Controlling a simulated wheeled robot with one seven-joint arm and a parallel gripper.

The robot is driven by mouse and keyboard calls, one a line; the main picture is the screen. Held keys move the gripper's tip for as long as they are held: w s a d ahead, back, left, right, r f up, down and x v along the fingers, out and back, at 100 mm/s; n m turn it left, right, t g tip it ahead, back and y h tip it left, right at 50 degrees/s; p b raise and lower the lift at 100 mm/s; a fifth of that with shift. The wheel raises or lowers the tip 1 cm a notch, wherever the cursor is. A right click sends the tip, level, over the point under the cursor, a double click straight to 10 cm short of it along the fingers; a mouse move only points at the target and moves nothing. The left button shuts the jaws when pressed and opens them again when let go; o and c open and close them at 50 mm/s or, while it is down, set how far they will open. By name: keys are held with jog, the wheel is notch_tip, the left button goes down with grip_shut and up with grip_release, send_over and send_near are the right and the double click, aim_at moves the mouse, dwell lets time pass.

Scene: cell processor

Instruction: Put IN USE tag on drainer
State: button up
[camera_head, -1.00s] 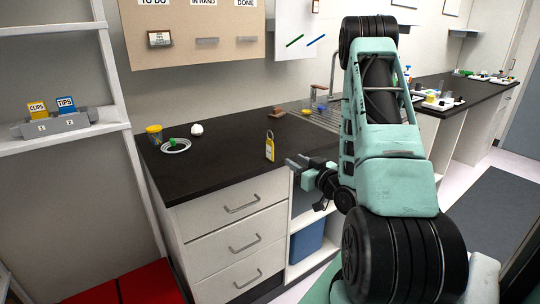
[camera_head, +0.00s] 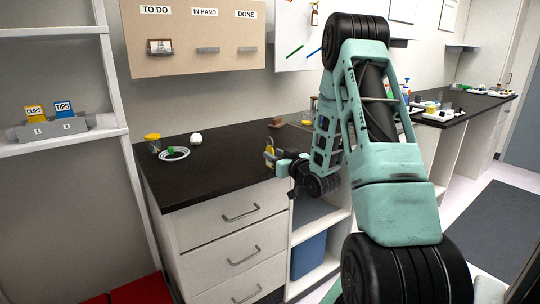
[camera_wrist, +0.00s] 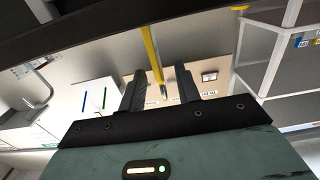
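The yellow tag (camera_head: 269,157) stands upright near the front edge of the black counter, partly hidden by my gripper (camera_head: 283,165). In the wrist view, the tag shows edge-on as a thin yellow strip (camera_wrist: 152,57) between the two fingers of my gripper (camera_wrist: 160,85). The fingers are apart, with a visible gap on either side of the strip. The tag's writing is not readable. The ribbed metal drainer beside the tap is mostly hidden behind my arm in the head view.
A tan board (camera_head: 190,65) hangs behind. The counter's left middle is clear.

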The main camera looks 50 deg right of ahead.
aim_at(267, 148)
jog(key=shift+p+x, duration=0.7)
jog(key=shift+x, duration=2)
jog(key=shift+d+r, duration=0.1)
jog(key=shift+r, duration=0.05)
grip_shut()
